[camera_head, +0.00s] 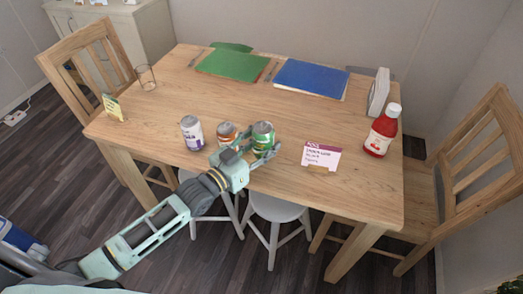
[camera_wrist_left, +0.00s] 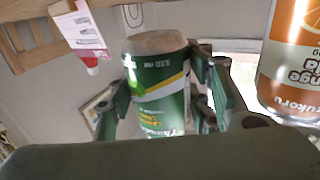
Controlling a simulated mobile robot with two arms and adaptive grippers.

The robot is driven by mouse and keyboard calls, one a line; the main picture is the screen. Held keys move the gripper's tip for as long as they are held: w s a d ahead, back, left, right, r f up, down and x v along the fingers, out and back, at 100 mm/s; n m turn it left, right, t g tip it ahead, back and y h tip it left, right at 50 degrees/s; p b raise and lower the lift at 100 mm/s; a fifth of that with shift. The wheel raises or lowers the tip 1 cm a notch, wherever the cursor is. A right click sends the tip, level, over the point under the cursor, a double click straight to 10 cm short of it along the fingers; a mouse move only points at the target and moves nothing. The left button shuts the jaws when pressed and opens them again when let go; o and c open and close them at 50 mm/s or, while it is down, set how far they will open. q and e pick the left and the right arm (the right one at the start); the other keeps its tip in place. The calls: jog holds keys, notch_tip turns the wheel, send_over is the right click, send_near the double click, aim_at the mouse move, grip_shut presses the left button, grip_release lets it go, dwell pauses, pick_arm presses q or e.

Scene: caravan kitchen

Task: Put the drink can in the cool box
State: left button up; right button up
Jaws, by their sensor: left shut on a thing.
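Three drink cans stand in a row near the front edge of the wooden table: a white and purple can (camera_head: 192,134), an orange can (camera_head: 226,131) and a green can (camera_head: 263,135). My left gripper (camera_head: 259,150) is shut on the green can, with a finger on each side. The left wrist view shows the green can (camera_wrist_left: 158,85) between the fingers and the orange can (camera_wrist_left: 290,65) close on the right. Whether the green can touches the table is unclear. A blue and white box (camera_head: 20,241), perhaps the cool box, is on the floor, partly cut off. My right gripper is not in view.
The wooden table (camera_head: 235,104) also bears a red bottle (camera_head: 382,132), a pink and white card (camera_head: 321,155), a small yellow-green card (camera_head: 112,107), a glass (camera_head: 146,78), and green (camera_head: 233,65) and blue (camera_head: 311,78) mats. Chairs flank it; stools (camera_head: 274,209) stand below.

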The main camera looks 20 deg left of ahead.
aim_at(261, 151)
pick_arm(q)
jog(key=shift+w+a+f, duration=0.45)
jog(key=shift+w, duration=0.3)
jog(key=shift+f, duration=1.85)
jog(key=shift+f, duration=0.2)
jog(key=o, duration=1.4)
jog(key=shift+f, duration=0.1)
